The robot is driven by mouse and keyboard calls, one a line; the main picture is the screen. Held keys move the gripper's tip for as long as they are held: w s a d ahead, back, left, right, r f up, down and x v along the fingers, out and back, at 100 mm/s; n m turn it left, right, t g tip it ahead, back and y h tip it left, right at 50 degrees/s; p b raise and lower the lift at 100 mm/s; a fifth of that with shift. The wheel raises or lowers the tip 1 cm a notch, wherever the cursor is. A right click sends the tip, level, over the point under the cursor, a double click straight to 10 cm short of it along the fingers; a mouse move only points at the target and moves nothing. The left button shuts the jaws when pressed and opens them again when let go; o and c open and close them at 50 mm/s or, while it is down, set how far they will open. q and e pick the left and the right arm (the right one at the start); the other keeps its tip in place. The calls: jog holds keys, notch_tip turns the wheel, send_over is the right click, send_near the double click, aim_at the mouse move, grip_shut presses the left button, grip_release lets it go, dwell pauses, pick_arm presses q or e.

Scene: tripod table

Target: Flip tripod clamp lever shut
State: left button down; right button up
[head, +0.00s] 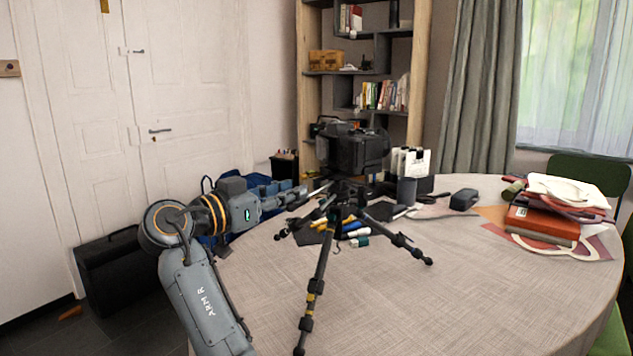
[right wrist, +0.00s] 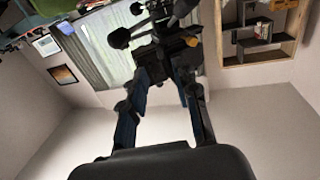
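A black tripod (head: 320,262) stands on the table with its legs spread and a dark camera (head: 352,150) on top. My right gripper (head: 312,188) reaches in from the left, its tips close to the tripod's head, just below the camera. In the right wrist view my right gripper (right wrist: 165,82) has its two fingers apart, with wall visible between them. Dark tripod parts (right wrist: 155,62) show at and beyond the fingertips; contact cannot be told. The clamp lever is too small and dark to pick out. My left gripper is not in view.
The round table (head: 450,290) is clear at the front right. Pens and markers (head: 357,232) lie under the tripod. Books and cloth (head: 545,225) are stacked at the right. A black case (head: 115,275) stands on the floor at left.

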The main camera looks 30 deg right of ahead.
aim_at(313, 183)
jog(key=d, duration=0.2)
jog(key=w+d, duration=0.1)
jog(key=d, duration=0.5)
jog(key=shift+w, duration=0.4)
jog(key=shift+c, duration=0.2)
grip_shut()
